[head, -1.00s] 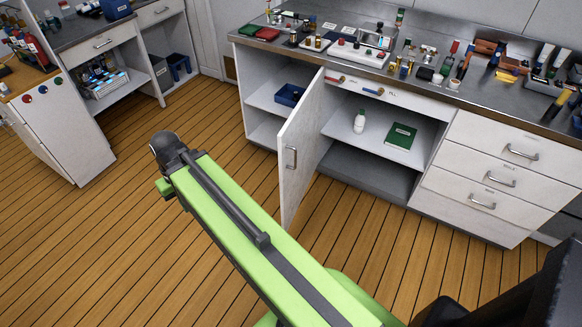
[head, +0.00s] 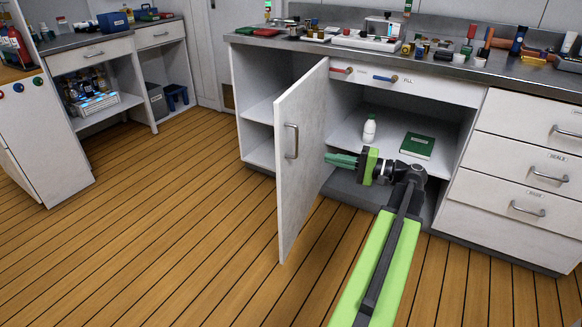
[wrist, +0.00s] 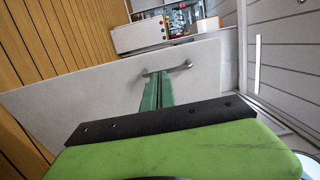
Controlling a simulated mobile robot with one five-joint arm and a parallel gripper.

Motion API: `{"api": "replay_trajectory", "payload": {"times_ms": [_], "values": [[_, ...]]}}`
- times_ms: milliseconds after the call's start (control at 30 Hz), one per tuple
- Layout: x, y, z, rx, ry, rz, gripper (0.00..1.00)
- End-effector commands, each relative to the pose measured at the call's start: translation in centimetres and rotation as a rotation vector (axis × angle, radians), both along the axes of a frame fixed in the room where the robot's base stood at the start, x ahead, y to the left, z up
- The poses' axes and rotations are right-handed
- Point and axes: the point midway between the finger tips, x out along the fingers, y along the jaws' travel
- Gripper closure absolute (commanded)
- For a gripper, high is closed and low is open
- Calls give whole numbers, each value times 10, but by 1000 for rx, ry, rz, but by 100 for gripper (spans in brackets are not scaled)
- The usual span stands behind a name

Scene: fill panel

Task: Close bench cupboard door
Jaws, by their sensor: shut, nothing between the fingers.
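The white bench cupboard door (head: 301,165) stands open, swung out from the bench on its right edge. Its metal handle (head: 291,141) is near the free edge, on the face turned toward my gripper. My gripper (head: 328,158) is to the right of the door, its green fingers shut and empty, pointing left at that face. In the wrist view the fingers (wrist: 158,88) lie in front of the door panel (wrist: 100,95), with their tips close to the handle (wrist: 168,68). I cannot tell whether they touch it.
The bench top (head: 455,72) is crowded with tools. Wooden floor (head: 180,220) left of the door is clear.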

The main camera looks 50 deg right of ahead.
Motion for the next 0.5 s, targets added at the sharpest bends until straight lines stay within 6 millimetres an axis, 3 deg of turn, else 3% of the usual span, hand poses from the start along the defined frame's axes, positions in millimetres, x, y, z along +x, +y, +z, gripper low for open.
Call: {"api": "replay_trajectory", "payload": {"times_ms": [233, 500], "values": [[13, 6, 3, 0, -1, 1, 100], [66, 28, 2, 0, 0, 3, 100]]}}
